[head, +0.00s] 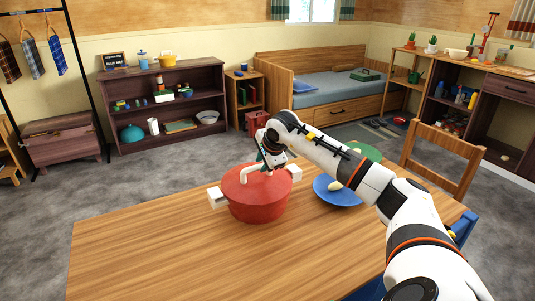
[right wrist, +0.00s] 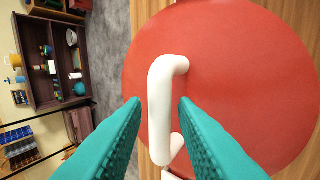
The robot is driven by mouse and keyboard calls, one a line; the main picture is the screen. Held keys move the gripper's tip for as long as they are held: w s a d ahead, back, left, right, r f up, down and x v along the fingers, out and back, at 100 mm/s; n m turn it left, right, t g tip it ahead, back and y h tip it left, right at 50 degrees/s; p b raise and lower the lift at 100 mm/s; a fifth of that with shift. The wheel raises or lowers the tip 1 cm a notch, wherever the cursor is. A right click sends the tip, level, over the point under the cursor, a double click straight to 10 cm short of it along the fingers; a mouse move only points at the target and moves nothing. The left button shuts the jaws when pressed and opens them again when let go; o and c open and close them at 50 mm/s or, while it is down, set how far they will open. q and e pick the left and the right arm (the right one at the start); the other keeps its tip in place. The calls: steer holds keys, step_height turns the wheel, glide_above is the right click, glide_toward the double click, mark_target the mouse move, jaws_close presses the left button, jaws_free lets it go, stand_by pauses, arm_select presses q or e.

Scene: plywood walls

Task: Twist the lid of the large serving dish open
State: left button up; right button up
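The large serving dish (head: 258,208) is a red round pot with white side handles, standing on the wooden table. Its red lid (head: 240,183) sits on top and has a white arched handle (head: 250,170). In the right wrist view the lid (right wrist: 230,60) fills much of the picture, with the white handle (right wrist: 160,105) running between my fingers. My right gripper (right wrist: 158,105) has its teal fingers apart, one on each side of the handle, with a gap visible at the left finger. In the head view my right gripper (head: 264,160) is over the lid. My left gripper is not in view.
A blue plate (head: 327,194) with pale food stands right of the dish, and a green plate (head: 370,152) lies behind it, partly hidden by my arm. A wooden chair (head: 443,155) stands at the right. The table's left and front (head: 140,250) are clear.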

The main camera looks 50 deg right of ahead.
mark_target(261, 165)
steer(key=shift+x, duration=1.7)
jaws_close()
steer(key=shift+w+n+y, duration=0.15)
steer(key=shift+n+y, duration=0.75)
steer(key=shift+n, duration=0.5)
steer(key=shift+n, duration=0.3)
steer(key=shift+w+n+y, duration=0.15)
steer(key=shift+n+y, duration=0.65)
steer(key=shift+n, duration=0.3)
